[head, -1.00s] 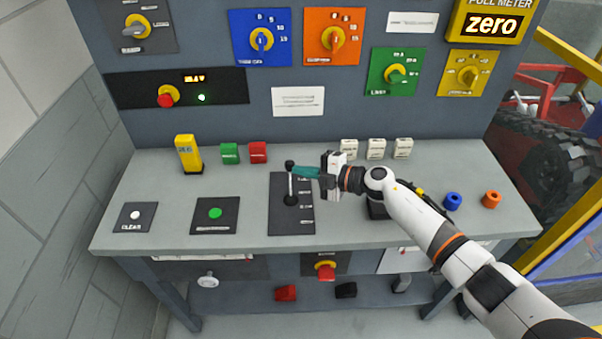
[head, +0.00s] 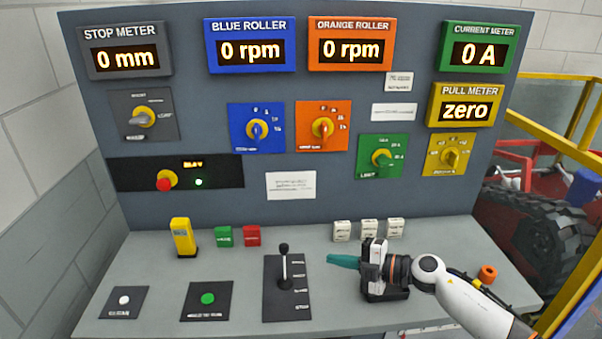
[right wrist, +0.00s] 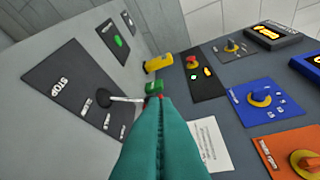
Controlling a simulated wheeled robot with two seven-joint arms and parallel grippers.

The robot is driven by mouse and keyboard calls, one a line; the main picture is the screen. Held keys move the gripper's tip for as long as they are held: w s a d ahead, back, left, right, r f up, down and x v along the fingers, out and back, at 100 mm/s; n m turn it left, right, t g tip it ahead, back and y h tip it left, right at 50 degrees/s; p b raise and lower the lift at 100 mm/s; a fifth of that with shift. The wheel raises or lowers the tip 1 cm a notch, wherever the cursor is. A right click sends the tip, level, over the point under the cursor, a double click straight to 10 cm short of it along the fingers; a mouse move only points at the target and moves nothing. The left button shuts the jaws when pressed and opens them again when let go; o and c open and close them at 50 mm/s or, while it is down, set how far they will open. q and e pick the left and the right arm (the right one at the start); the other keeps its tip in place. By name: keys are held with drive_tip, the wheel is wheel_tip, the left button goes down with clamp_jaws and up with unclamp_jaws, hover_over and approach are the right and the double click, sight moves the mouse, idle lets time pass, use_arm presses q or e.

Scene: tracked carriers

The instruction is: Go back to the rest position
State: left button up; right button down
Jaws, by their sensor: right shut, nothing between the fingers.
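My right gripper (head: 345,261) is shut and empty, its teal fingers pressed together and pointing left above the grey bench. It is to the right of the lever (head: 285,267) on its black plate, with a gap between them. In the right wrist view the closed teal fingers (right wrist: 160,135) fill the lower middle, and the lever (right wrist: 122,99) shows just beyond them to the left. The lever stands roughly upright in the head view. My left gripper is not in view.
The bench (head: 235,265) also bears a green button plate (head: 208,299), a white button plate (head: 124,300), a yellow block (head: 181,237), and small green, red and white blocks. The upright panel behind carries knobs and meters.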

drive_tip(key=s+d+f+m+g+h, duration=0.1)
drive_tip(key=s+d+f+m+h, duration=0.3)
drive_tip(key=s+m, duration=0.6)
drive_tip(key=s+d+f+m+g+h, duration=0.15)
drive_tip(key=s+f+m+h, duration=0.35)
drive_tip(key=s, duration=0.8)
drive_tip(key=s+d+f+m+g+h, duration=0.25)
drive_tip(key=s+m+h, duration=0.25)
drive_tip(key=s+m, duration=0.55)
wheel_tip(320, 180, down, 26)
drive_tip(key=s+n, duration=0.2)
drive_tip(key=s+d+f+g, duration=0.1)
drive_tip(key=s+d+f, duration=0.1)
drive_tip(key=s+f, duration=1.4)
drive_tip(key=shift+s+d, duration=0.3)
drive_tip(key=shift+s, duration=0.05)
drive_tip(key=shift+f, duration=0.1)
